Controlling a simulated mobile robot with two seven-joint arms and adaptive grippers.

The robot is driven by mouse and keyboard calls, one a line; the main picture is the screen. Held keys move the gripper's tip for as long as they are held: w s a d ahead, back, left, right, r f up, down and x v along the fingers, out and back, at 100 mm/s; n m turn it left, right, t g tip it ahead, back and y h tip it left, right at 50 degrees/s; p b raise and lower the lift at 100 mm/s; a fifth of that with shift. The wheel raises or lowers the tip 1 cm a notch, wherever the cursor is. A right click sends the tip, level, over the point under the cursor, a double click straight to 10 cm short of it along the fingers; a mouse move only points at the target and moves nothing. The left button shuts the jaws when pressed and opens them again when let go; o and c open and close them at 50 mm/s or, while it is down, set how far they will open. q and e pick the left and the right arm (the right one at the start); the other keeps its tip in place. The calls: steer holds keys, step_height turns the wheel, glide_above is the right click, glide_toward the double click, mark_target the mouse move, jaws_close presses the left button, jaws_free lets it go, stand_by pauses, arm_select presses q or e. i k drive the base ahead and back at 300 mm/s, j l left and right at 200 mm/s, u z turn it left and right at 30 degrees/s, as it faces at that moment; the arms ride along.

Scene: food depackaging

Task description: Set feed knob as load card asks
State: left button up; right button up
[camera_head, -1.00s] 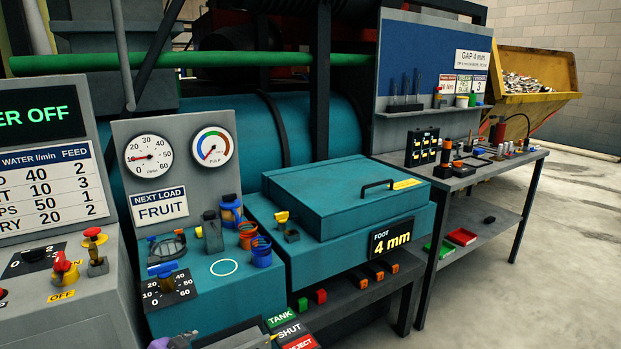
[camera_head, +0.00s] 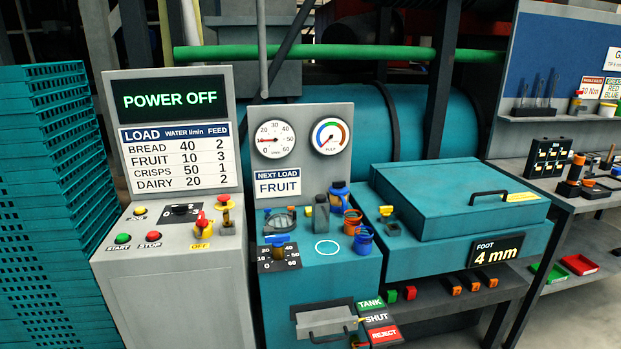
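The load card (camera_head: 278,184) on the grey panel reads NEXT LOAD FRUIT. The chart (camera_head: 179,159) on the left console lists FRUIT with water 10 and feed 3. A small black scale plate (camera_head: 181,213) lies on the console top; its numbers are small, and the knob on it is too small and dark to read its setting. Neither of my grippers is in view.
The screen (camera_head: 169,98) reads POWER OFF. A red switch (camera_head: 202,223) sits above an OFF label, near the green start (camera_head: 122,239) and red stop (camera_head: 153,236) buttons. A water dial (camera_head: 279,256) is right of the console. Teal crates (camera_head: 50,200) stand left.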

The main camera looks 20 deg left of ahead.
mark_target(180, 211)
steer(key=u, duration=0.85)
steer(key=i+u, duration=0.55)
steer(key=u, duration=0.15)
